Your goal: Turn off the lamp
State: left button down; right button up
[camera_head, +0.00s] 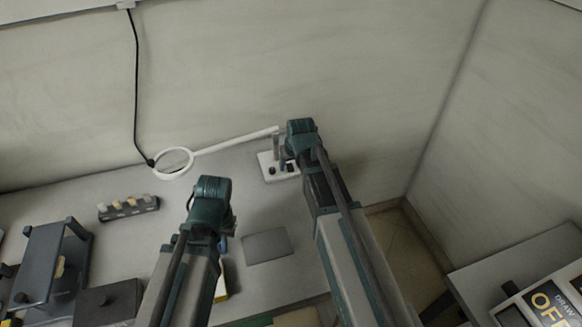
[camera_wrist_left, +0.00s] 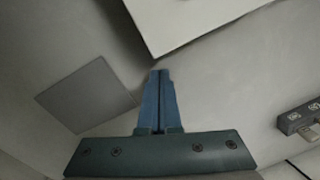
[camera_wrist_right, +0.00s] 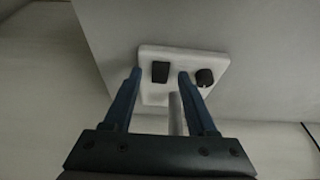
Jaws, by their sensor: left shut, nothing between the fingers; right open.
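The lamp has a white ring head (camera_head: 174,162) on a long white arm and a white base (camera_head: 264,168) on the table near the back wall. In the right wrist view the base carries a black rocker switch (camera_wrist_right: 160,71), a round black knob (camera_wrist_right: 204,77) and a pale post (camera_wrist_right: 176,115). My right gripper (camera_wrist_right: 158,76) is open above the base. The switch appears between its fingertips in that view; contact cannot be told. My left gripper (camera_wrist_left: 160,72) is shut and empty over the table, left of a grey square plate (camera_head: 268,246). Whether the lamp is lit is unclear.
A dark rack with several pale plugs (camera_head: 129,208) stands left of my left gripper. A dark grey frame (camera_head: 56,262) and a dark box (camera_head: 106,304) stand at the left front. A black cord (camera_head: 136,90) hangs down the wall to the ring.

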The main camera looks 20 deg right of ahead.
grip_shut()
pick_arm(q)
jog(key=shift+r, duration=0.15)
jog(key=shift+r+p, duration=0.6)
jog(key=shift+p, duration=0.1)
pick_arm(e)
jog(key=shift+w+r+g, duration=0.25)
jog(key=shift+w+g, duration=0.25)
jog(key=shift+g, duration=0.2)
pick_arm(q)
jog(key=shift+r, duration=0.2)
pick_arm(e)
jog(key=shift+w+f+g, duration=0.1)
jog(key=shift+w+g, duration=0.05)
jog(key=shift+g, duration=0.95)
jog(key=shift+s, duration=0.2)
